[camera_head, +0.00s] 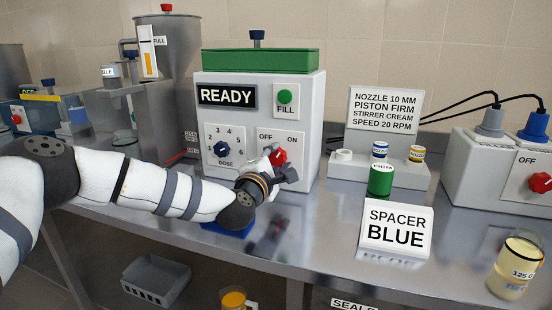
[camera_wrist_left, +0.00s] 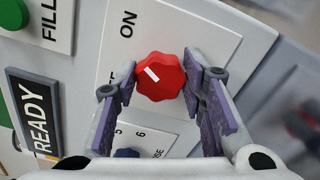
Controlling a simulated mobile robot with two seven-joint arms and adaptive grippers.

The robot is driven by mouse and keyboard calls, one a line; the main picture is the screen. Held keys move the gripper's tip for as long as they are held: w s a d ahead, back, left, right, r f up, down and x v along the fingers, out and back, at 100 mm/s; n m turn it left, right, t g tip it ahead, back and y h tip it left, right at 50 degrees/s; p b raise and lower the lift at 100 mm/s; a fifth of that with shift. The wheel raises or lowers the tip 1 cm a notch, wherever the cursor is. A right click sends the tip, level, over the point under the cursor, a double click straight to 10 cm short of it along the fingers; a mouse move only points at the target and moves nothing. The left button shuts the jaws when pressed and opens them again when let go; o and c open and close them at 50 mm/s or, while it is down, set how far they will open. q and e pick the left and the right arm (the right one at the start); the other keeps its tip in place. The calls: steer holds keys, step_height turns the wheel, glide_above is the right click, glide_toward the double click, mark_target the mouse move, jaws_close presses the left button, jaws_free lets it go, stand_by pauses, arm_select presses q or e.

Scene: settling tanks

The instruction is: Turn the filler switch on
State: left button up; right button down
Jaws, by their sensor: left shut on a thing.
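The filler (camera_head: 310,120) is a white box with a green top, a READY display, a green FILL button and a dose dial. Its red switch knob (camera_head: 279,157) sits under the words OFF and ON. I cannot tell for certain which word the mark points at. My left gripper (camera_head: 280,168) is at the knob and shut on it, a finger on each side in the wrist view (camera_wrist_left: 161,77). My right gripper is out of view.
A SPACER BLUE sign (camera_head: 395,230), a green-labelled pot (camera_head: 380,180) and a white stand (camera_head: 345,170) are right of the filler. A box with another red knob (camera_head: 539,183) and a jar (camera_head: 515,265) stand farther right. A steel tank (camera_head: 170,80) is behind left.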

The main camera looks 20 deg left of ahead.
arm_select(q)
steer(key=shift+m, duration=0.4)
steer(key=o, duration=1.1)
steer(key=shift+o, duration=0.2)
steer(key=s, duration=1.2)
steer(key=shift+a, duration=0.25)
